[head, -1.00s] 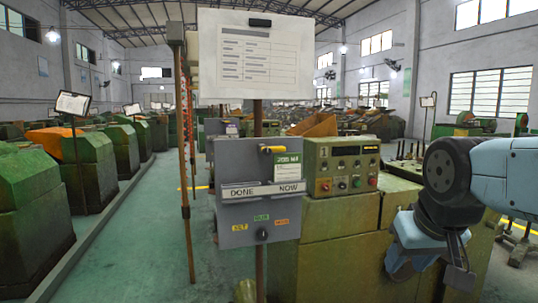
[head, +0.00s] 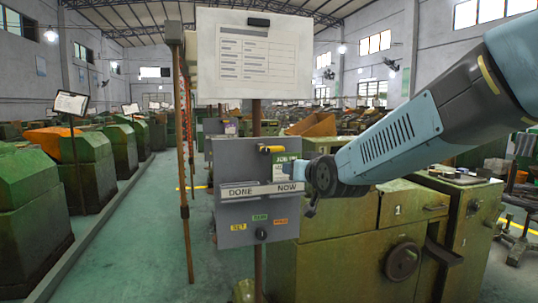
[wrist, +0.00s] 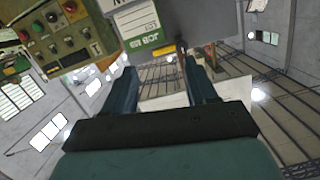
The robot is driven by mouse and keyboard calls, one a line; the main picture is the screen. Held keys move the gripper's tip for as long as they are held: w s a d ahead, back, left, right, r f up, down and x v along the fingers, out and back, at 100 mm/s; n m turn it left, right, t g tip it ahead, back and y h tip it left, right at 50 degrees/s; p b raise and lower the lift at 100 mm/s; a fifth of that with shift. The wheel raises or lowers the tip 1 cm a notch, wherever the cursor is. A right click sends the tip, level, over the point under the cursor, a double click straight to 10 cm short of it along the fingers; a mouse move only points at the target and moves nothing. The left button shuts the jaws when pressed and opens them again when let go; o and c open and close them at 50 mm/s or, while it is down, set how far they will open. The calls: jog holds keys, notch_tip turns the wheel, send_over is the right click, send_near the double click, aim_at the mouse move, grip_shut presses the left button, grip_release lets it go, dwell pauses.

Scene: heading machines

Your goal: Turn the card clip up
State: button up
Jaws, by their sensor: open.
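The card clip (head: 271,149), a small yellow handle with a dark end, lies sideways at the top of the grey panel (head: 232,165), beside a green and white job card (head: 283,158). My arm's dark end (head: 322,177) is at the panel's right edge, lower right of the clip, and covers part of the card; the fingers are mostly hidden there. In the wrist view the picture is upside down. My gripper (wrist: 158,68) is open, its two fingers apart and pointing at the panel. A yellow bit of the clip (wrist: 171,58) shows between and beyond the fingertips.
The panel bears a DONE/NOW strip (head: 262,190), colored tags and a black knob (head: 262,234). A white sheet board (head: 253,60) stands above it on the same post. A green machine (head: 335,235) is close behind, right. The green aisle at left is open.

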aim_at(267, 152)
jog(key=shift+t+y, duration=0.6)
jog(key=shift+t, duration=0.3)
jog(key=a+x, duration=0.1)
jog(key=x, duration=1)
jog(key=s+a+r+x, duration=0.1)
jog(key=x, duration=0.5)
jog(key=shift+w+a+r, duration=0.15)
jog(key=shift+w+a, duration=0.15)
jog(key=shift+a, duration=0.15)
jog(key=shift+c, duration=0.5)
grip_shut()
jog(key=shift+d, duration=0.1)
